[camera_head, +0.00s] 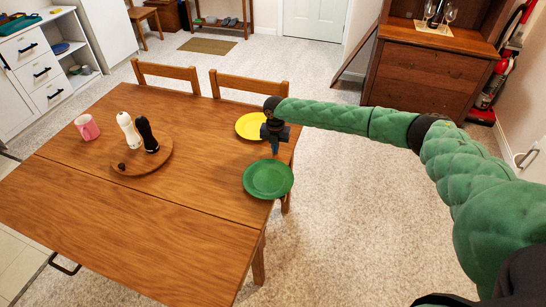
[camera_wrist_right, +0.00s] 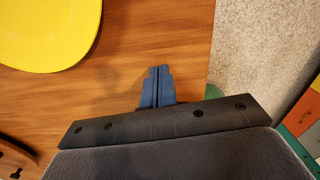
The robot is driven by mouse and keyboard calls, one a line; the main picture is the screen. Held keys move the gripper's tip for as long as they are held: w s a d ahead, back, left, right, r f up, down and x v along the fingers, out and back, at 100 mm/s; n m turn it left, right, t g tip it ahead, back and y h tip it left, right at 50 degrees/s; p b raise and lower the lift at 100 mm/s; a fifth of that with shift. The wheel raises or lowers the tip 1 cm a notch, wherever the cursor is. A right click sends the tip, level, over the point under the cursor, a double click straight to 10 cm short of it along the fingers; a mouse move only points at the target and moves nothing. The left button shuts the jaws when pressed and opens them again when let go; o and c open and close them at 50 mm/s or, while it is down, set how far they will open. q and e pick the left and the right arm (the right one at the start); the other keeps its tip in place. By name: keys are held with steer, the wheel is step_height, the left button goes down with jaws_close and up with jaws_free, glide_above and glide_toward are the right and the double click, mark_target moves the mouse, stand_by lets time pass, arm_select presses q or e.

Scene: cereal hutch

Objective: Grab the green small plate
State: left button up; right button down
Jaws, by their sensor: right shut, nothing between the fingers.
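The green small plate (camera_head: 268,179) lies flat near the right edge of the wooden table (camera_head: 190,225) in the head view. A yellow plate (camera_head: 250,126) lies behind it, and also shows at the upper left of the right wrist view (camera_wrist_right: 45,30). My right gripper (camera_head: 275,150) is above the table between the two plates, apart from the green plate. Its blue fingers are shut and empty, as the right wrist view shows (camera_wrist_right: 158,85). My left gripper is not in view.
A round wooden board (camera_head: 128,165) holds a white shaker (camera_head: 128,131) and a black shaker (camera_head: 147,135). A pink mug (camera_head: 87,127) stands to its left. Two chairs (camera_head: 250,86) stand at the table's far side. The floor right of the table is clear.

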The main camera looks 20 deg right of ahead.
mark_target(271, 161)
steer(key=shift+s+a+f, duration=0.1)
steer(key=shift+s+a+p, duration=0.25)
steer(key=shift+s+p, duration=0.1)
steer(key=shift+s, duration=0.15)
steer(key=shift+s+a, duration=0.3)
steer(key=shift+s, duration=0.25)
steer(key=shift+s+a+p, duration=0.15)
steer(key=shift+s+p, duration=0.15)
steer(key=shift+s+a, duration=0.15)
steer(key=shift+s, duration=0.2)
steer(key=shift+s+a+p, duration=0.2)
steer(key=shift+s+p, duration=0.1)
steer(key=shift+s, duration=0.05)
steer(key=shift+s+a, duration=0.4)
steer(key=shift+s, duration=0.25)
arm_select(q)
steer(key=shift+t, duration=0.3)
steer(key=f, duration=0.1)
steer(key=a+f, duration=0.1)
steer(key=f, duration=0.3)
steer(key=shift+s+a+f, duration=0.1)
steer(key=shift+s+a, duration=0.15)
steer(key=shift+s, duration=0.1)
